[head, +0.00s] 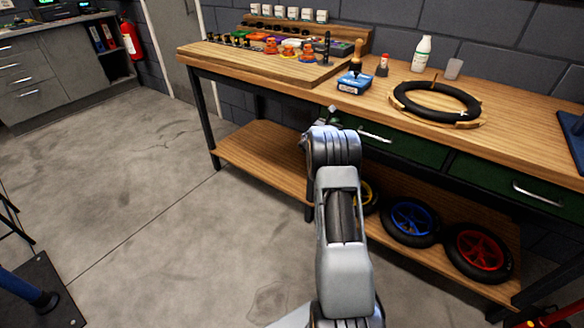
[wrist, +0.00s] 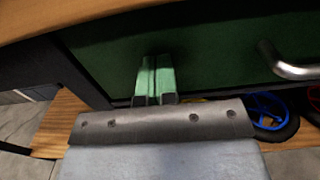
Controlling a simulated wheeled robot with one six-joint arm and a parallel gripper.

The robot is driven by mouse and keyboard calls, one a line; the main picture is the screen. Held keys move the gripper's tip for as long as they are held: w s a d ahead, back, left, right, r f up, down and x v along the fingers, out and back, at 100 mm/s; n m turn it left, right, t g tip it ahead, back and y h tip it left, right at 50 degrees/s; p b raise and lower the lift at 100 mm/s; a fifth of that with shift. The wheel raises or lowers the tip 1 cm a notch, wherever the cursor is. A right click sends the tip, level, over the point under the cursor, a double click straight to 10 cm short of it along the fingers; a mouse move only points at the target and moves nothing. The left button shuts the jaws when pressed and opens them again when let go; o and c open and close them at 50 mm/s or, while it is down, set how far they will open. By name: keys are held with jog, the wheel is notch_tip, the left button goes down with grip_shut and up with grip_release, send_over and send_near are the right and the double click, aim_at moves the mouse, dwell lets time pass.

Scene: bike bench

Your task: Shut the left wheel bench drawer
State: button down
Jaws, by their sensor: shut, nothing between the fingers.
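The left wheel bench drawer (head: 415,150) has a dark green front with a metal bar handle (head: 375,135). It sits under the wooden bench top and looks about flush with it; I cannot tell if a small gap is left. In the wrist view the drawer front (wrist: 215,60) fills the upper part, with its handle (wrist: 290,66) at the right. My gripper (wrist: 156,62) is shut and empty, its green fingertips at the left part of the drawer front. Whether they touch it is unclear. In the head view my arm partly hides the gripper (head: 333,112).
The right green drawer (head: 490,177) is beside it. A lower shelf (head: 255,155) holds wheels with blue (head: 410,218) and red (head: 480,250) hubs.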

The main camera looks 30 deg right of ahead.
jog(key=shift+d+r, duration=0.15)
jog(key=shift+r, duration=0.15)
